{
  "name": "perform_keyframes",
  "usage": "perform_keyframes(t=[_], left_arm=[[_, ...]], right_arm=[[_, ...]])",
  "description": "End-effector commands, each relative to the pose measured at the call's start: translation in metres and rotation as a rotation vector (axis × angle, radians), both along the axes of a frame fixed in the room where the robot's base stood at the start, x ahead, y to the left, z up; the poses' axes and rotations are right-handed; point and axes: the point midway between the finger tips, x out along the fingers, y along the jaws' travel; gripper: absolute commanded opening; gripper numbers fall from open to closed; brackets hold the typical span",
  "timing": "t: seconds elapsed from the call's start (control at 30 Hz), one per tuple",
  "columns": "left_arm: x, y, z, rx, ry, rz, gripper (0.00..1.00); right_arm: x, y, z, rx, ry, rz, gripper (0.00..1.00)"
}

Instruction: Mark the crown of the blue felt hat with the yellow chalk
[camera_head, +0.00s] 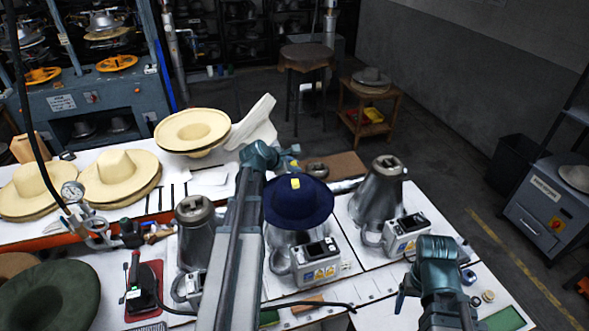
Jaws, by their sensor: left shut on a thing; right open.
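The blue felt hat (312,210) sits brim down on a metal form in the middle of the table. The yellow chalk (295,183) shows as a small yellow block against the upper part of its crown. My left gripper (291,170) reaches over from the far side of its arm and is shut on the chalk at the crown. I cannot tell whether the chalk touches the felt, or whether there is a mark under it. My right gripper (436,290) is open and empty, low at the right, away from the hat; its fingertips are partly hidden by its arm.
Bare metal forms stand to the left (194,240) and right (380,192) of the hat, with control boxes in front. Straw hats (120,176) and a dark green hat (50,298) lie at the left. A red-based iron (143,288) stands front left.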

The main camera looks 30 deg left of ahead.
Motion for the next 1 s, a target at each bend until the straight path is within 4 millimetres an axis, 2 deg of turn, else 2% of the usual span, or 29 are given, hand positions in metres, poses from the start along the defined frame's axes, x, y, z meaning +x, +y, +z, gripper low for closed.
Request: perform_keyframes(t=[0.47,0.73,1.0], left_arm=[[0.0,0.0,-0.001,0.0,0.0,0.0,0.0],[0.003,0.001,-0.02,0.0,0.0,0.0,0.0],[0.003,0.001,-0.02,0.0,0.0,0.0,0.0]], right_arm=[[-0.001,0.0,-0.001,0.0,0.003,-0.014,0.8],[-0.001,0.0,-0.02,0.0,0.002,-0.003,0.8],[0.0,0.0,-0.02,-0.001,0.002,-0.001,0.8]])
